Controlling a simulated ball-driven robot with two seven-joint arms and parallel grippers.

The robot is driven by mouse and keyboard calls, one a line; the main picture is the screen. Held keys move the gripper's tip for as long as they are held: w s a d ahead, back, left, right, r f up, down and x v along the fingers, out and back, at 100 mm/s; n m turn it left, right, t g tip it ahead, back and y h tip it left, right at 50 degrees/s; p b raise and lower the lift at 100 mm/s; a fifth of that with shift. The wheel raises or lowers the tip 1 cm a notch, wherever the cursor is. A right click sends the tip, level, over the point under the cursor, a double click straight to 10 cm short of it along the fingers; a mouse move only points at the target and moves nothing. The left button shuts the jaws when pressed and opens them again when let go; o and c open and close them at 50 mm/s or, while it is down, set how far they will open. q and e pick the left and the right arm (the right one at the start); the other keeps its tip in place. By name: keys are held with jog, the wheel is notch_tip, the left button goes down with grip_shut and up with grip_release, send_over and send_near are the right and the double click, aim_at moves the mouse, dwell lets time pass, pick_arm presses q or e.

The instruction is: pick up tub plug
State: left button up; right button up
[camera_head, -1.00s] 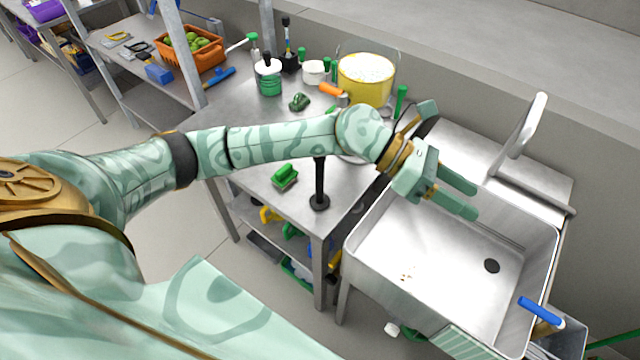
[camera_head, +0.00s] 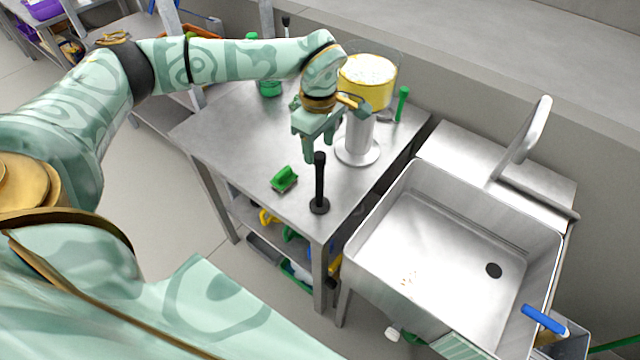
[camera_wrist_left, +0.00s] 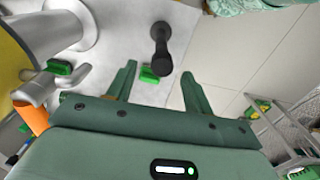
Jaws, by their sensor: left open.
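The tub plug looks to be the black piece with a tall upright handle and round base (camera_head: 319,188) standing on the steel table near its front corner. It also shows at the top middle of the left wrist view (camera_wrist_left: 160,48). My left gripper (camera_head: 318,151) is open and empty, just behind and above the plug's handle, its fingers pointing down. In the left wrist view its two fingers (camera_wrist_left: 160,88) are spread, with the plug beyond their tips. I cannot tell whether it touches the handle. My right gripper is not in view.
A green scrub brush (camera_head: 285,179) lies left of the plug.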

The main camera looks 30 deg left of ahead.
aim_at(320, 164)
pick_arm(q)
notch_tip(320, 164, down, 6)
jog(key=shift+s+d+f+b, duration=0.1)
jog(key=shift+d+b, duration=0.05)
jog(key=shift+b, duration=0.3)
grip_shut()
